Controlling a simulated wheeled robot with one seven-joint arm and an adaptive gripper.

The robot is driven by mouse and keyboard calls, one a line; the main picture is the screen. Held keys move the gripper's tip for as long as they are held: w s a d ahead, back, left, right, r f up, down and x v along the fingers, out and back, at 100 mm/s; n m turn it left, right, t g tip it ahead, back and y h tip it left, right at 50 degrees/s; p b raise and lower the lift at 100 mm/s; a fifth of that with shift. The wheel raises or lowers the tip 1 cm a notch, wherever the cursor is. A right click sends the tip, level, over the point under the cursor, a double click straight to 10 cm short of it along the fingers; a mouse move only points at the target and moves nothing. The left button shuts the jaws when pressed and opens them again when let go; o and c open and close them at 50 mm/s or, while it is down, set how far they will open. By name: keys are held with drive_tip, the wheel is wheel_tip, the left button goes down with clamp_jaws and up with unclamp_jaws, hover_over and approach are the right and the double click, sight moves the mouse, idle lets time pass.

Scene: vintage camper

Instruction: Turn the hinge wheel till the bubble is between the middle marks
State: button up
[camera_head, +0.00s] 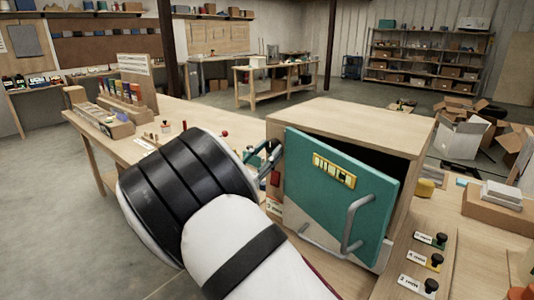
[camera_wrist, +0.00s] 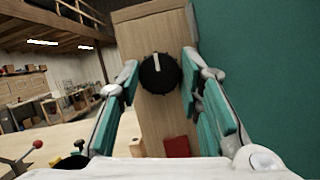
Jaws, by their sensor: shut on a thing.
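The black hinge wheel (camera_wrist: 159,74), with a white line near its top, sits on the wooden side of the cabinet beside the teal door. My gripper (camera_wrist: 159,76) has a finger on each side of the wheel and is shut on it. In the head view my gripper (camera_head: 268,158) is at the cabinet's left edge, and my arm hides much of it and the wheel. The teal door (camera_head: 345,205) looks tilted in its frame. A yellow level (camera_head: 334,171) with dark marks is on its upper part. The bubble is too small to place surely between marks.
The door has a grey bar handle (camera_head: 355,222). The wooden cabinet (camera_head: 350,122) stands on the bench. A red block (camera_wrist: 177,147) is below the wheel. Several black knobs with labels (camera_head: 423,239) are at the right. A red-topped lever (camera_wrist: 30,152) is at the left.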

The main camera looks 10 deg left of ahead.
drive_tip(key=shift+m, duration=0.3)
drive_tip(key=m+g+h+b, duration=0.1)
drive_tip(key=m, duration=0.1)
drive_tip(key=m+g+b, duration=0.1)
drive_tip(key=m, duration=0.2)
drive_tip(key=m+g+h+b, duration=0.1)
drive_tip(key=m, duration=0.1)
drive_tip(key=shift+w+a+m+h, duration=0.15)
drive_tip(key=shift+m+h, duration=0.15)
drive_tip(key=shift+m, duration=0.1)
drive_tip(key=m+g+b, duration=0.1)
drive_tip(key=m, duration=0.3)
drive_tip(key=m+g+b, duration=0.2)
drive_tip(key=m, duration=0.1)
drive_tip(key=shift+a+r+m+g, duration=0.1)
drive_tip(key=shift+a+m+g, duration=0.05)
drive_tip(key=shift+m+g, duration=0.2)
drive_tip(key=m+g+b, duration=0.1)
drive_tip(key=m, duration=0.2)
drive_tip(key=shift+r+m, duration=0.1)
drive_tip(key=shift+m, duration=0.25)
drive_tip(key=shift+r+m+g+y+b, duration=0.1)
drive_tip(key=shift+m+g+y+b, duration=0.35)
drive_tip(key=shift+m+y, duration=0.8)
drive_tip(key=shift+m+h, duration=0.35)
drive_tip(key=shift+m, duration=0.1)
drive_tip(key=o, duration=0.9)
drive_tip(key=shift+c, duration=0.2)
